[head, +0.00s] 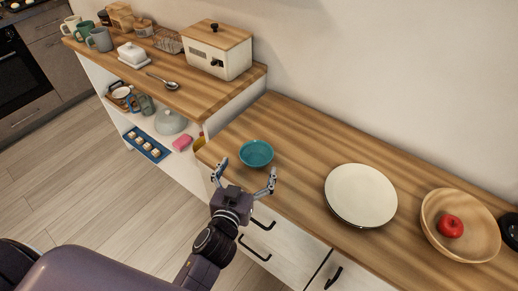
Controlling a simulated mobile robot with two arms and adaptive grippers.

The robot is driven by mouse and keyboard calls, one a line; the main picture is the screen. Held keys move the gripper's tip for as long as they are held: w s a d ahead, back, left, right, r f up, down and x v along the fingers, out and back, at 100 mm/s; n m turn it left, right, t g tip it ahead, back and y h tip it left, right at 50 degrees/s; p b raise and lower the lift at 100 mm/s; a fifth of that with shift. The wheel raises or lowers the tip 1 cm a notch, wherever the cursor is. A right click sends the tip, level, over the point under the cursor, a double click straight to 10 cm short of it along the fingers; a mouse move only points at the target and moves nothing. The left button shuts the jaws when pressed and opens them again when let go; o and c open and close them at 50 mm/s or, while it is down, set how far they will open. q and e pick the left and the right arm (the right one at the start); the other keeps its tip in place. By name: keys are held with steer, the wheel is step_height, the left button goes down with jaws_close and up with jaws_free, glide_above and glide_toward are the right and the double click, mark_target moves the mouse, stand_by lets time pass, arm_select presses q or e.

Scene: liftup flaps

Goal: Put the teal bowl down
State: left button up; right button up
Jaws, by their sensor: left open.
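The teal bowl (257,154) sits upright on the wooden counter (298,137), near its left end and front edge. My left gripper (245,175) is open just in front of the bowl, with one finger to each side of its near rim. No finger visibly grips the bowl. My right gripper is not in view.
A pale plate (361,195) lies right of the bowl, and a wooden bowl (436,228) with a red apple (451,226) stands farther right. A higher shelf unit (185,100) at the left holds a bread box (217,48) and mugs. Counter behind the teal bowl is clear.

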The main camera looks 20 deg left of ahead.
mark_target(260, 146)
arm_select(q)
steer(key=w, duration=0.2)
steer(key=shift+w+d+r+p, duration=0.1)
steer(key=shift+w+d+p, duration=0.1)
steer(key=shift+w+p, duration=0.2)
steer(key=x, duration=0.3)
steer(key=shift+w+d, duration=0.1)
steer(key=shift+d, duration=0.1)
steer(key=shift+w, duration=0.2)
steer(key=shift+c, duration=0.3)
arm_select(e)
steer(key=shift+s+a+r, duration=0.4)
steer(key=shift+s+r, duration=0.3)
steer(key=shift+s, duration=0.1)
arm_select(q)
steer(key=c, duration=1.3)
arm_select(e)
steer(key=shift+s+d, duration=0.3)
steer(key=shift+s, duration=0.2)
arm_select(q)
steer(key=shift+c, duration=0.2)
